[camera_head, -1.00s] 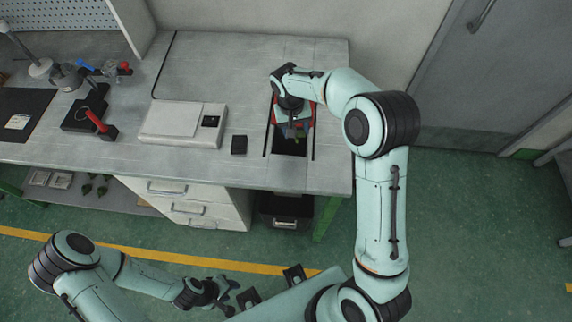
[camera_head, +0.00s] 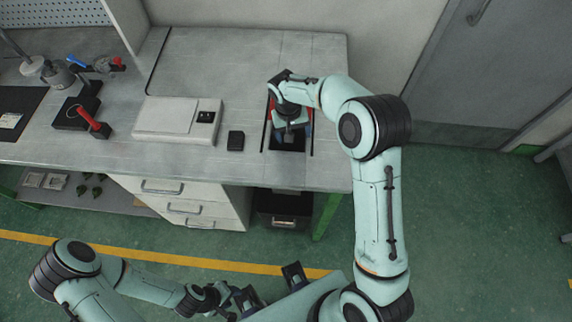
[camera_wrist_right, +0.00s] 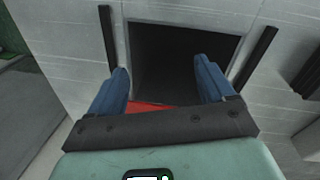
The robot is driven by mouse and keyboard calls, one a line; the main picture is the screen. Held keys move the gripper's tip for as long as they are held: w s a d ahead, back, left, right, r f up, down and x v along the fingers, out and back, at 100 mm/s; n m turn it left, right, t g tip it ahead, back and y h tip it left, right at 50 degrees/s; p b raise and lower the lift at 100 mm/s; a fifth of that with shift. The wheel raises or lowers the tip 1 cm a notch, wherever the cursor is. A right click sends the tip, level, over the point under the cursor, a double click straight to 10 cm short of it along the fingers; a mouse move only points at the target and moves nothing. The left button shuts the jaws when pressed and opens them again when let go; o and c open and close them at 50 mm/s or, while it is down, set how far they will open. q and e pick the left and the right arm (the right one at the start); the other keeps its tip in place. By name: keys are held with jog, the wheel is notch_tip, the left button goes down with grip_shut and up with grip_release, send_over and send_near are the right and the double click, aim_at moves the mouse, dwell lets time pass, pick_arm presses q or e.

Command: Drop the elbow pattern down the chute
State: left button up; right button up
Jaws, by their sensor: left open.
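The chute (camera_head: 286,143) is a dark square opening in the bench top, and it also shows in the wrist view (camera_wrist_right: 186,48). My right gripper (camera_head: 289,134) is over it, pointing down. In the wrist view its two blue fingers (camera_wrist_right: 161,84) are spread wide with nothing between them, over the near part of the opening. The elbow pattern does not show in either view now; the inside of the chute is too dark to see into. My left gripper (camera_head: 220,300) is open and low at the bottom of the head view, away from the bench.
Black strips (camera_wrist_right: 108,38) flank the chute, with a red surface (camera_wrist_right: 150,107) at its edge. A dark bin (camera_head: 283,210) sits under the bench. A white scale (camera_head: 178,118) and a small black block (camera_head: 236,140) stand left of the chute. Green pieces (camera_head: 84,190) lie on the lower shelf.

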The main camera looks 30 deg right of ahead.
jog(key=shift+r, duration=0.1)
notch_tip(320, 180, up, 13)
jog(key=a+p, duration=0.1)
jog(key=shift+w+a, duration=0.25)
jog(key=shift+a, duration=0.1)
dwell(0.5)
